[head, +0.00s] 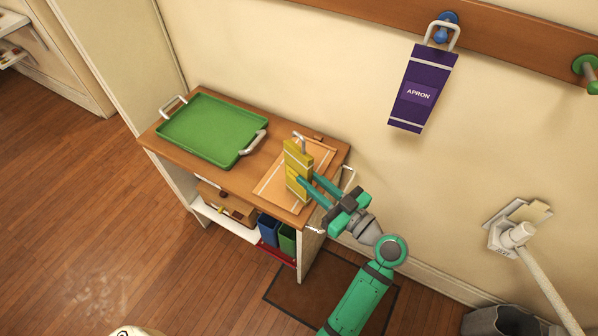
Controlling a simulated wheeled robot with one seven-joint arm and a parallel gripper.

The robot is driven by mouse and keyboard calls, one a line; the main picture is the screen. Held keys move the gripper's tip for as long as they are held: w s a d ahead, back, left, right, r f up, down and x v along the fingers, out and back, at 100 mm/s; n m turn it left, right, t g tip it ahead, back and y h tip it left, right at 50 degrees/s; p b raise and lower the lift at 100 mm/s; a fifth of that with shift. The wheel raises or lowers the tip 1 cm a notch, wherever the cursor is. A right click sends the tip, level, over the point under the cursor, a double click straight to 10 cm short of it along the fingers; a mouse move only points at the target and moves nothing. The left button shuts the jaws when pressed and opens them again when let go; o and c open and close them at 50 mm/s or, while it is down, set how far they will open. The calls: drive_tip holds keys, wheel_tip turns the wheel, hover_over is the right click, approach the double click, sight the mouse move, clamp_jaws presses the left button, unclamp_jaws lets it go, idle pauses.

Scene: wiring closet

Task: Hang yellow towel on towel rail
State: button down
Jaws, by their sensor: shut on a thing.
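The yellow towel (297,163), a flat upright piece with a pale hook-like loop at its top, stands above the tan board (268,187) on the wooden cabinet top. My gripper (309,184) reaches in from the lower right, its teal fingers shut on the towel's right side. I cannot tell whether the towel's bottom touches the board. A pale bar (348,178) shows at the cabinet's right end, partly hidden by my gripper; it may be the towel rail, but I cannot be sure.
A green tray (212,128) with pale handles covers the cabinet top's left part. A purple apron (421,90) hangs from a blue peg (441,33) on the wall board; a green peg (586,68) is bare. A pale-handled tool (520,237) stands at the right.

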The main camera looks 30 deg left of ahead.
sight(310, 172)
drive_tip(key=shift+r, duration=2)
